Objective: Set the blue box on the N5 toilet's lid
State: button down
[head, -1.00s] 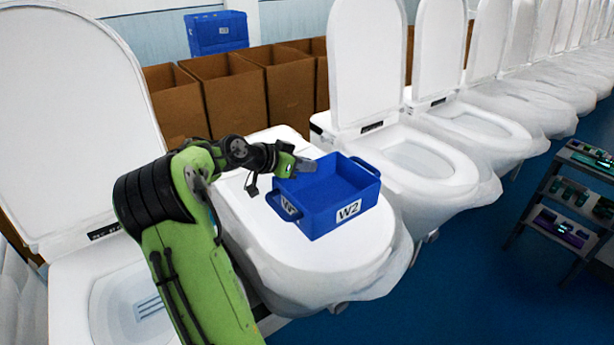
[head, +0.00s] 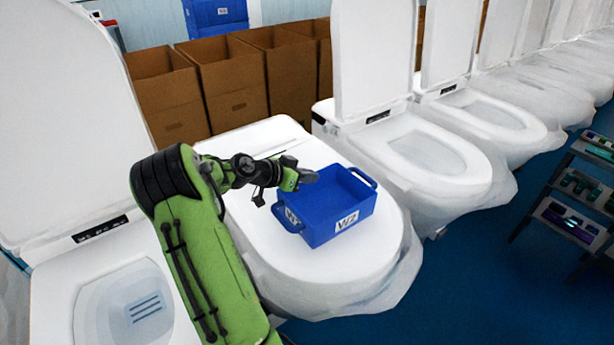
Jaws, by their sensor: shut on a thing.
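The blue box (head: 343,228) is an open-topped bin with white W2 labels and end handles. It appears level over the closed white lid (head: 272,256) of the toilet in the middle of the head view. I cannot tell whether its bottom touches the lid. No N5 marking is readable on this toilet. My gripper (head: 302,177) is at the box's back left rim and shut on it. The fingertips are small and partly hidden against the rim.
Toilets with raised lids stand on the left (head: 128,300) and in a row on the right (head: 438,158). Brown cardboard boxes (head: 232,88) line the back, with another blue bin (head: 216,14) behind. A shelf cart (head: 570,195) stands at the right on blue floor.

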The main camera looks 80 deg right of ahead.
jog(key=c, duration=1.7)
grip_release()
jog(key=shift+f, duration=0.1)
jog(key=o, duration=0.5)
